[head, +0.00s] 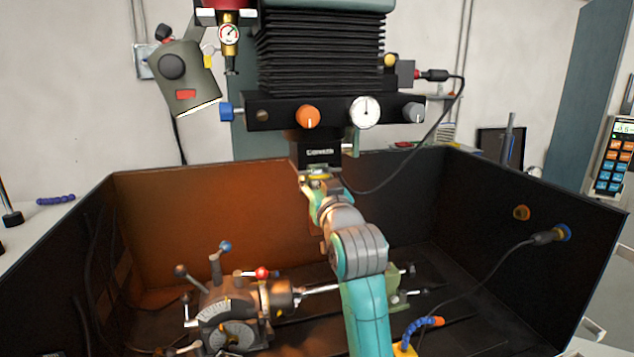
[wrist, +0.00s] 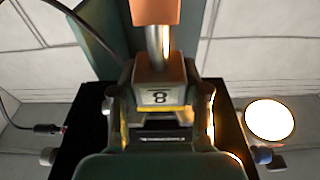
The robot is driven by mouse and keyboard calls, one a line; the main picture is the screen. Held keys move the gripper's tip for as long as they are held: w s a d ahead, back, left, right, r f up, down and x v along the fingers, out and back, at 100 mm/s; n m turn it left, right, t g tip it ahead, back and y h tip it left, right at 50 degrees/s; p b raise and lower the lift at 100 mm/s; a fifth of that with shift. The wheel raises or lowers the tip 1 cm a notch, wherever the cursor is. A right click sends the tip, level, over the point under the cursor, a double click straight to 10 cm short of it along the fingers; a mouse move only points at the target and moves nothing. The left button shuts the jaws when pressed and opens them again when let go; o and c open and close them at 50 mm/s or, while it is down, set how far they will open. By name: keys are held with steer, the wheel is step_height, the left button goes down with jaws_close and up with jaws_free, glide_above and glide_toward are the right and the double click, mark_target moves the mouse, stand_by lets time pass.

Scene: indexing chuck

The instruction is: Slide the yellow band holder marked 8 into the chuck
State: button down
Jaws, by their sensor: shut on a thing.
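My gripper (head: 316,190) is raised just below the black chuck block (head: 318,153) under the machine head. It is shut on the holder, whose yellow band (head: 320,177) shows small between gripper and chuck. In the wrist view, my gripper (wrist: 162,112) has one finger on each side of the holder marked 8 (wrist: 158,98). A silver shank and an orange-copper block (wrist: 156,10) extend from the holder towards the top of that picture. The holder's mating end and the chuck opening are hidden, so I cannot tell whether they touch.
A black bar with an orange knob (head: 308,117) and a white dial (head: 365,112) spans above the chuck. A lamp (head: 187,80) hangs at the left. A dividing head (head: 228,315) stands in the dark tank (head: 200,215). A cable (head: 415,155) loops to the right.

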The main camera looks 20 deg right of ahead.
steer(key=shift+w+r, duration=0.15)
steer(key=shift+w, duration=0.5)
stand_by(0.7)
